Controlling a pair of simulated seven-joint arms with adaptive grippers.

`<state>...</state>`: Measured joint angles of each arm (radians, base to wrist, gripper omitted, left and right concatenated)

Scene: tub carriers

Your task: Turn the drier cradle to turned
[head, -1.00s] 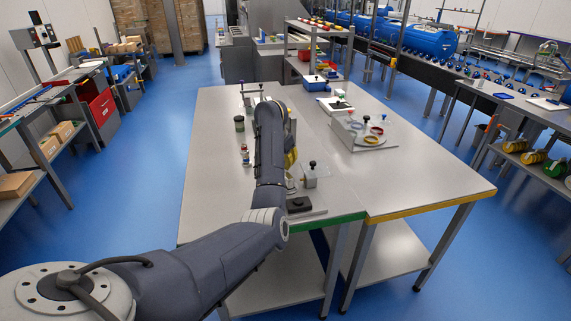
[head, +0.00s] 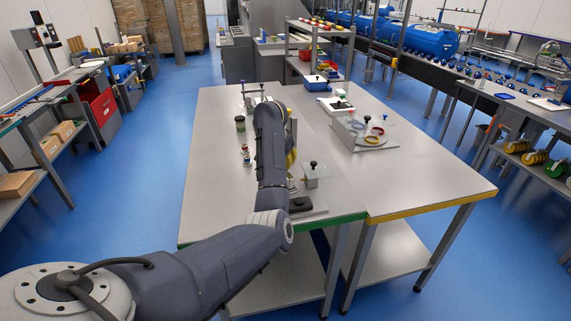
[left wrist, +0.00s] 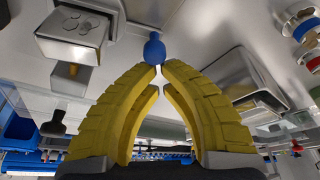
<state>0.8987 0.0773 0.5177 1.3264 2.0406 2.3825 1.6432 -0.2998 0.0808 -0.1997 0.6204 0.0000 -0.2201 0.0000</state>
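My left gripper (left wrist: 161,68) shows in the left wrist view as two curved yellow fingers whose tips nearly meet. A blue knob (left wrist: 154,48) is at the tips, slightly left of their middle; no clear hold on it shows. A grey open metal holder (left wrist: 240,76) is right of the fingers; I cannot tell for sure whether it is the drier cradle. In the head view my left arm hides most of the gripper; only a bit of yellow (head: 291,157) shows, above the table. My right gripper is in neither view.
A grey block with a black knob (head: 312,174) stands just right of my arm on the table (head: 215,190). A dark jar (head: 240,124) and a small bottle (head: 246,156) stand left of it. A board with rings (head: 372,147) is at right. The table's near left is clear.

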